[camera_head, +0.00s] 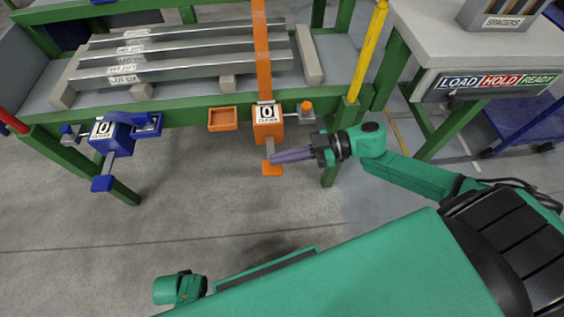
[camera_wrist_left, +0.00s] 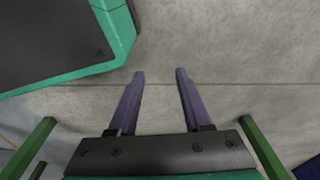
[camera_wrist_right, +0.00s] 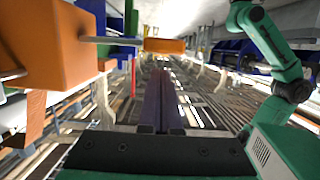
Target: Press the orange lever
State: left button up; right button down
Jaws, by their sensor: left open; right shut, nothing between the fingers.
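The orange lever's pad (camera_head: 272,169) sticks out on a metal rod from an orange box (camera_head: 267,128) on the green table frame. My right gripper (camera_head: 272,159) is shut with nothing in it. Its fingertips point left and overlap the lever near the pad in the head view; I cannot tell whether they touch. In the right wrist view the pad (camera_wrist_right: 165,45) shows just above the fingertips in the picture, with the box (camera_wrist_right: 45,45) at left. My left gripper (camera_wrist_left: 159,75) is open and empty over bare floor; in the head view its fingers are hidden.
A blue lever box (camera_head: 110,136) with its own pad hangs at left. An orange tray (camera_head: 222,119) and an orange knob (camera_head: 306,106) flank the orange box. A yellow post (camera_head: 368,50) stands at right. Metal bars (camera_head: 180,58) lie on the table. The floor in front is clear.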

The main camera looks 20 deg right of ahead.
jog(key=shift+f, duration=0.7)
pick_arm(q)
jog(key=shift+w+d+r, duration=0.1)
jog(key=shift+w+r, duration=0.25)
pick_arm(e)
jog(key=shift+f, duration=0.1)
